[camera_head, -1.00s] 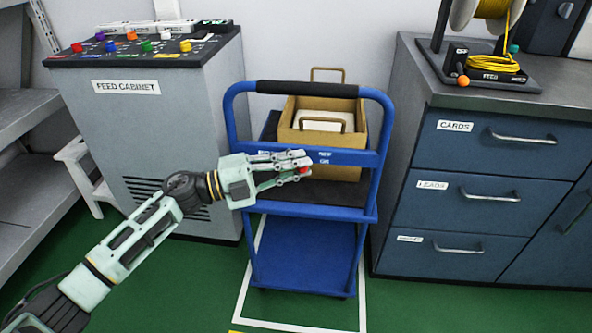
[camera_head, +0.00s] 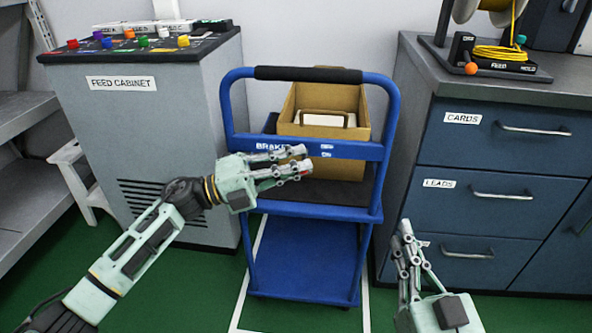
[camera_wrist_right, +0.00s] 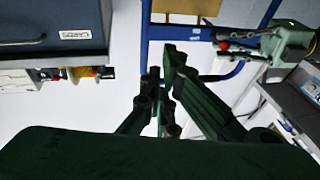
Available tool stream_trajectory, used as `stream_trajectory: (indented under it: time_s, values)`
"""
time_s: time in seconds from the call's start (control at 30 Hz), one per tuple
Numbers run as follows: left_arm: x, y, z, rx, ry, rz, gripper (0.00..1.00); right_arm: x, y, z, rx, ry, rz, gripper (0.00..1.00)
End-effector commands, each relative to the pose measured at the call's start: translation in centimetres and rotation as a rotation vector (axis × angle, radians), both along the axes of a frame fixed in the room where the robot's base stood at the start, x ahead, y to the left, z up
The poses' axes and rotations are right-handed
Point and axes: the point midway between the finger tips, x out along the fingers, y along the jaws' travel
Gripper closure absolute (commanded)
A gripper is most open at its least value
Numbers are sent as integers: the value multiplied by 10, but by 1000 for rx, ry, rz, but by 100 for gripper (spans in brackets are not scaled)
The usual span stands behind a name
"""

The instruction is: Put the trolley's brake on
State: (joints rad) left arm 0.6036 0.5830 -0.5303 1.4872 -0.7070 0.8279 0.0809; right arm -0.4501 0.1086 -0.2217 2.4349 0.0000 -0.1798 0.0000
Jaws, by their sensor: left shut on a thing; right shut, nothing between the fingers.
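The blue trolley (camera_head: 318,211) stands on the green floor, with a "BRAKE" label (camera_head: 270,147) on its upper crossbar and small labels (camera_head: 326,149) to the right. My left gripper (camera_head: 301,159) is in front of this bar, shut on a small red part, seemingly the brake knob; its fingers hide most of it. The right wrist view shows the red knob (camera_wrist_right: 224,45) at my left gripper's fingertips (camera_wrist_right: 230,44). The lever behind it is hidden. My right gripper (camera_head: 404,232) is shut and empty, right of the trolley, in front of the drawers.
A brown open box (camera_head: 352,105) sits on the trolley's upper shelf. The grey feed cabinet (camera_head: 170,125) stands left, and a blue drawer cabinet (camera_head: 490,160) stands close on the right. White lines (camera_head: 240,300) mark the floor around the trolley.

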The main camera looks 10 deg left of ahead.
Motion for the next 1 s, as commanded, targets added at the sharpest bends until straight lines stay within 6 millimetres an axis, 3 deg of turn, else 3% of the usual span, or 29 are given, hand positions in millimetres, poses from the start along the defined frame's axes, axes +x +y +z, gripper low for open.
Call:
stream_trajectory:
  time_s: [0.3, 0.77, 0.8, 0.93, 1.0]
  values:
    - [1, 1, -2, -1, -38, 1, 100, -11, 2, 37, 52, -188, 11, 100]
    - [1, 1, -1, -1, -43, 1, 100, -13, 2, 42, 59, -213, 12, 100]
    - [1, 1, -1, -1, -43, 1, 84, -13, 2, 42, 59, -213, 12, 100]
    - [1, 1, -1, 0, -42, 1, 72, -13, 2, 42, 59, -212, 12, 100]
    - [1, 0, -1, 0, -42, 1, 71, -13, 2, 42, 59, -212, 12, 100]
